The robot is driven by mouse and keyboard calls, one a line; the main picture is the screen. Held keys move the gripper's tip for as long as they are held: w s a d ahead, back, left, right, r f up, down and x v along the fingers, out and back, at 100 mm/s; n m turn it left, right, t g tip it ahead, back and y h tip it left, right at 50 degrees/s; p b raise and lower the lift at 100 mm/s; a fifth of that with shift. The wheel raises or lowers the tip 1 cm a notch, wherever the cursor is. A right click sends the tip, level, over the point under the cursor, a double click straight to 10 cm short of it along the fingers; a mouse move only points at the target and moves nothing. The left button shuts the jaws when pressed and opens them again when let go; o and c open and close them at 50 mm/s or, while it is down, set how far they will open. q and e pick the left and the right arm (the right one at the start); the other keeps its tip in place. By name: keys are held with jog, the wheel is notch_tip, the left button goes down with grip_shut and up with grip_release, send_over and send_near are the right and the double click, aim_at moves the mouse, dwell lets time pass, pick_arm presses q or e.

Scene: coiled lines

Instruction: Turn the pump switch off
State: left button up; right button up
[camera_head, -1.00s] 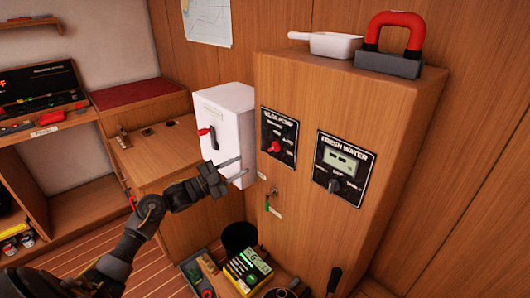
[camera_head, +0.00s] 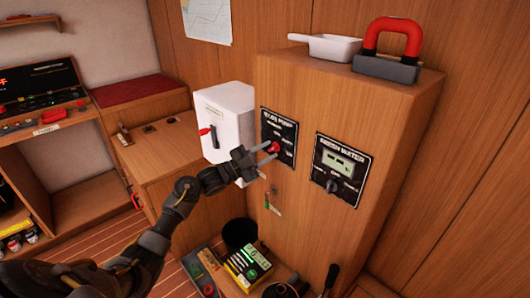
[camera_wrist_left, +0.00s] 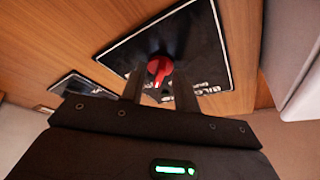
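The pump switch is a red knob (camera_head: 272,147) on the black bilge pump panel (camera_head: 290,131), on the front of the wooden cabinet. In the left wrist view the red knob (camera_wrist_left: 160,68) shows at the centre, with the panel (camera_wrist_left: 196,45) behind it. My left gripper (camera_head: 273,151) is open, its fingers pointing at the panel. In the wrist view its two fingers (camera_wrist_left: 160,88) are apart, with the knob between and just beyond their tips; contact cannot be told. The small panel labels are too blurred to read the knob's setting. My right gripper is not in view.
A fresh water panel (camera_head: 343,169) with a black knob is to the right. A white box (camera_head: 224,118) with a red lever is close on the left. A key (camera_head: 268,204) hangs below the bilge panel. A pan (camera_head: 330,46) and a red-handled block (camera_head: 388,66) are on top.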

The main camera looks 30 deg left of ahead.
pick_arm(q)
grip_shut()
jog(key=shift+n, duration=0.4)
jog(key=n+t+y+p, duration=0.1)
jog(key=n, duration=0.1)
jog(key=n+t+p, duration=0.1)
jog(key=n, duration=0.2)
jog(key=shift+d+y, duration=0.2)
jog(key=shift+y, duration=0.2)
jog(key=shift+s+d+f+n+t+y+p, duration=0.1)
jog(key=shift+n+t+y+p, duration=0.55)
jog(key=shift+n, duration=1)
jog(key=shift+s+d+n+t+y+p, duration=0.1)
jog(key=shift+n+t+y+p, duration=0.25)
jog(key=shift+n+y+p, duration=0.9)
jog(key=shift+n+h, duration=0.3)
jog(key=shift+n, duration=0.4)
grip_release()
